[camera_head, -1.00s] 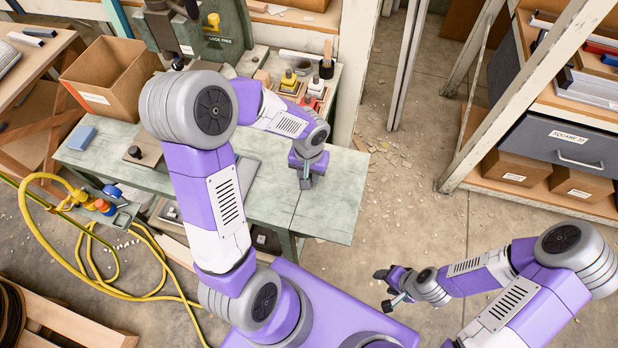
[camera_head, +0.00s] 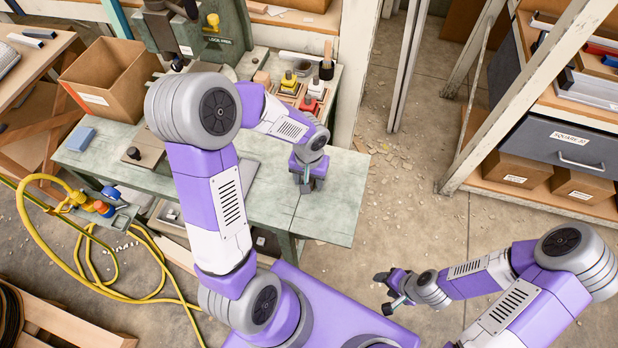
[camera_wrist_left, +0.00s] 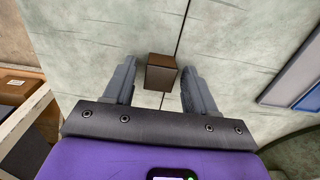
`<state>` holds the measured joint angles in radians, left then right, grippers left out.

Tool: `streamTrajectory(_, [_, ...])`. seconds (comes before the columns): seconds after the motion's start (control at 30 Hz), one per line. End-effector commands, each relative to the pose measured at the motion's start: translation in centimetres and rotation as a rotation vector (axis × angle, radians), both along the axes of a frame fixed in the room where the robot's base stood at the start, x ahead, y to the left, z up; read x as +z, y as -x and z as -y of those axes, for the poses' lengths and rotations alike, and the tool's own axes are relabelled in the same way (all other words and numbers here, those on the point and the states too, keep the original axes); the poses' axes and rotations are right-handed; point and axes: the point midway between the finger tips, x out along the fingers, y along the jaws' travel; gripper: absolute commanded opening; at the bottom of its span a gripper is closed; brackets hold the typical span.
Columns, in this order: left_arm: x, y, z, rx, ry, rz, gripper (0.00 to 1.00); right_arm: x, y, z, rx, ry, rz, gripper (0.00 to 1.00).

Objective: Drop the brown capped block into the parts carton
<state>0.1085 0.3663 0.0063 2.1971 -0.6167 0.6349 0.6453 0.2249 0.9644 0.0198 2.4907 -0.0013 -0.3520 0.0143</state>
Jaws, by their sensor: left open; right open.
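A small brown block (camera_wrist_left: 161,72) with a dark front side stands on the pale green bench (camera_wrist_left: 110,30) in the left wrist view, between the spread fingers of my left gripper (camera_wrist_left: 158,88). Gaps show beside it, so the gripper is open and not closed on it. In the head view my left gripper (camera_head: 307,186) is low over the right part of the bench, and the block is hidden there. An open cardboard carton (camera_head: 125,97) with a white label stands at the bench's back left. My right gripper (camera_head: 389,292) is open and empty over the floor.
A tray of colored-top pieces (camera_head: 300,92) sits at the back right. A blue block (camera_head: 81,138) and a dark-knobbed plate (camera_head: 140,155) lie on the left. The bench's right end (camera_head: 338,200) is clear.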

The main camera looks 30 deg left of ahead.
Motion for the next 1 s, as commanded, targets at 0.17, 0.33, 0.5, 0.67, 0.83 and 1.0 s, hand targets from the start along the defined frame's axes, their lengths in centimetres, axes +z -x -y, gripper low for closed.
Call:
streamTrajectory(0.17, [2.7,-0.1,0.0,0.0,-0.001,0.005,0.56,1.2,0.0,0.0,0.0,0.0,0.0,0.55])
streamTrajectory(0.33, [6.7,-0.1,0.0,0.0,0.0,0.006,0.56,2.4,0.0,0.0,0.0,0.0,0.0,0.55])
streamTrajectory(0.5, [9.9,-0.1,0.0,0.0,0.0,0.004,0.56,3.2,0.0,0.0,0.0,0.0,0.0,0.55])
streamTrajectory(0.67, [11.7,0.0,0.0,-0.001,0.0,0.002,0.58,3.6,0.0,0.0,0.0,0.0,0.0,0.55])
streamTrajectory(0.83, [11.7,0.0,0.4,-0.006,0.013,-0.009,0.62,3.9,0.0,0.0,0.0,0.0,0.0,0.55])
streamTrajectory(1.0, [9.7,0.1,1.0,-0.017,0.036,-0.031,0.62,4.4,0.0,0.0,0.0,0.0,0.0,0.55])
